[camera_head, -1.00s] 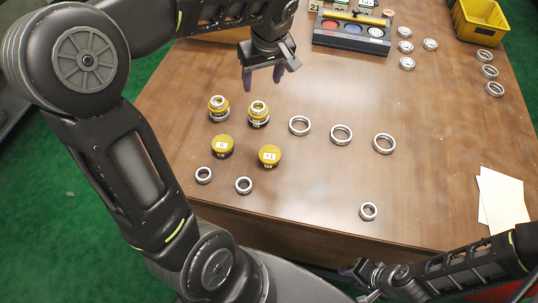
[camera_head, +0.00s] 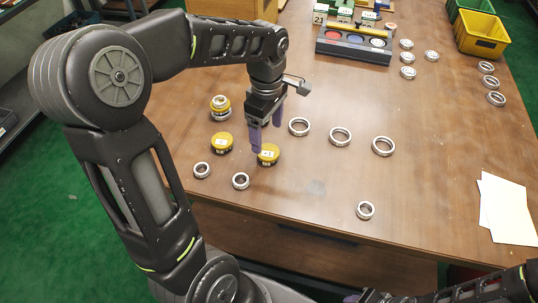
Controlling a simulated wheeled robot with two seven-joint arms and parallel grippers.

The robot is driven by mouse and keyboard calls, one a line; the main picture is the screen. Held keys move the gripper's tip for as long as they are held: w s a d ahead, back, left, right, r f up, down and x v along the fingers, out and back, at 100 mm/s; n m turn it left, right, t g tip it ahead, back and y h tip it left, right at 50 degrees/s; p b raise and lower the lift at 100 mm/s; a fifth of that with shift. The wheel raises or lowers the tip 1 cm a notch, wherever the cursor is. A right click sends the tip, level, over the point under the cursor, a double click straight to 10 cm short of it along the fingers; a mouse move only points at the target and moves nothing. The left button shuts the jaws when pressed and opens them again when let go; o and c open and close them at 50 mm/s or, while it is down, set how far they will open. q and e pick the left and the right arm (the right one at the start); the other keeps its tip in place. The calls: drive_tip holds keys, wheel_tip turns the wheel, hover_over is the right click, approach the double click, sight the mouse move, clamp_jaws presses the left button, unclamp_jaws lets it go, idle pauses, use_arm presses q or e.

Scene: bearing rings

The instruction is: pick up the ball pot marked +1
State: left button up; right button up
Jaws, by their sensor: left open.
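The right one (camera_head: 268,155) has a small white label that seems to read +1; the left one (camera_head: 222,142) has a label too small to read surely. My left gripper (camera_head: 267,134) is open, its purple fingers pointing down over the right pot. One fingertip overlaps that pot's far left edge in the picture; I cannot tell whether it touches. My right gripper (camera_head: 365,297) shows only in part at the bottom edge, and its jaws are unclear.
Several steel rings (camera_head: 340,137) lie around. A dark tray (camera_head: 354,42), a yellow bin (camera_head: 482,35) and white paper (camera_head: 507,208) are farther off. The front right is mostly clear.

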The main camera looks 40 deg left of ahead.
sight(267, 150)
use_arm(q)
drive_tip(key=shift+a+f, duration=0.1)
drive_tip(key=shift+f, duration=0.85)
drive_tip(key=shift+f+p, duration=0.3)
drive_tip(key=shift+f, duration=2.3)
drive_tip(key=shift+c, duration=0.6)
drive_tip(key=c, duration=1.5)
